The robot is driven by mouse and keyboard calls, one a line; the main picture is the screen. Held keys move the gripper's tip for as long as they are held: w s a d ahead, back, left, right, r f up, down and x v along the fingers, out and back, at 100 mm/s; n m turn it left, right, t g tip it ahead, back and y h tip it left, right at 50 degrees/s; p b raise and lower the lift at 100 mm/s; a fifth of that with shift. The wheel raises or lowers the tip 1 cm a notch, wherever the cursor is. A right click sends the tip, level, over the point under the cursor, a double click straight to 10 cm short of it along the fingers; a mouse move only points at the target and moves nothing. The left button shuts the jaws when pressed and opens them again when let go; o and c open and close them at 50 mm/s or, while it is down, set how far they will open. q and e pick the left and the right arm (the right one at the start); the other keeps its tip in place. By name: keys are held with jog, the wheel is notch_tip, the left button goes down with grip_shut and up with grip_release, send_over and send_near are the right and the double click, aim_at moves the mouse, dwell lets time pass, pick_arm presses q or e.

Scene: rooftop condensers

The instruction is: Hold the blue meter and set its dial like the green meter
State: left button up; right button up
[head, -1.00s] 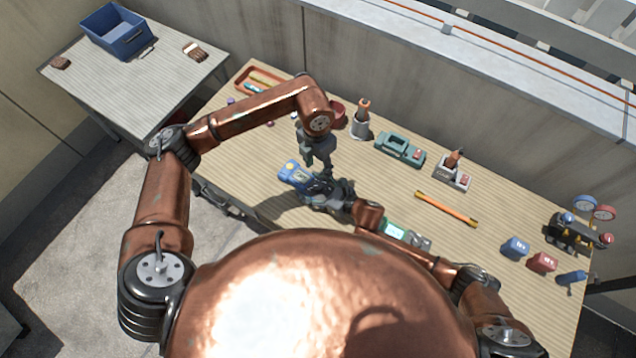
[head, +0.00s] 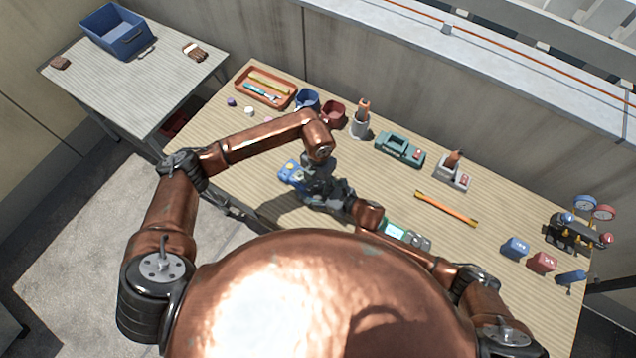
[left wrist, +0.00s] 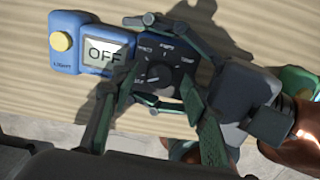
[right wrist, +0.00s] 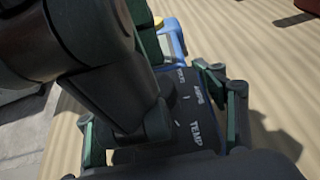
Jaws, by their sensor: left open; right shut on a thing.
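The blue meter (head: 291,171) is held above the table; its display (left wrist: 104,52) reads OFF in the left wrist view. Its dial (left wrist: 158,75) sits on a dark face with labels including AMPS and TEMP. My right gripper (right wrist: 165,125) is shut on the meter's dial end. My left gripper (head: 316,178) is open over the meter, its fingers on either side of the dial; I cannot tell whether they touch it. The green meter (head: 397,231) lies to the right with a lit display, too small to read; my right arm partly hides it.
An orange bar (head: 446,208), a green case (head: 400,149) and a grey holder (head: 453,172) lie behind and to the right. Blue and red blocks (head: 541,262) and a gauge set (head: 578,232) stand at the far right. An orange tray (head: 266,86) and cups are at the back left.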

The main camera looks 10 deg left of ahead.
pick_arm(q)
jog(key=shift+f, duration=0.25)
grip_shut()
dwell(0.4)
